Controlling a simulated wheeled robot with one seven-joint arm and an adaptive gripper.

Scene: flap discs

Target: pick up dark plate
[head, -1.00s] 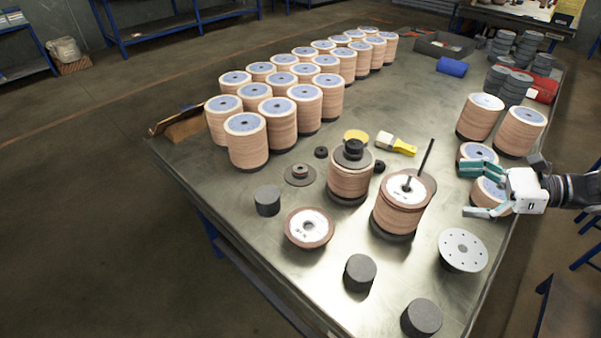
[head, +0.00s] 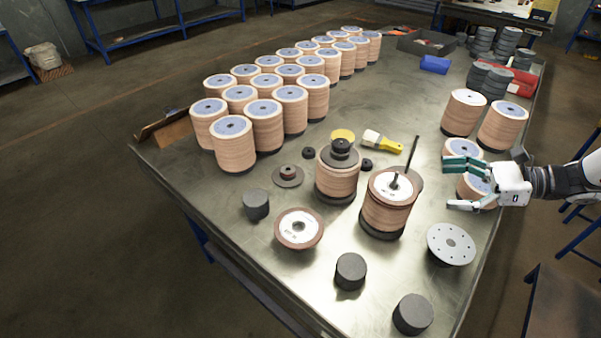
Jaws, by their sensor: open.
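A flat dark plate (head: 280,181) with a small brown hub lies on the table, left of the middle disc stack (head: 337,180). Another dark disc (head: 328,157) lies on top of that stack, under small black rings. I cannot tell which of the two the task means. My gripper (head: 450,186) is open at the right side of the table, far from both. Its fingers are beside two short disc stacks and partly hide them. No plate is between the fingers.
A taller stack with an upright rod (head: 415,158) stands right of the middle stack. Black cylinders (head: 351,271), a brown-rimmed disc (head: 299,228) and a grey holed disc (head: 451,244) occupy the front. Rows of disc stacks (head: 235,150) fill the back left. A brush (head: 383,141) lies behind.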

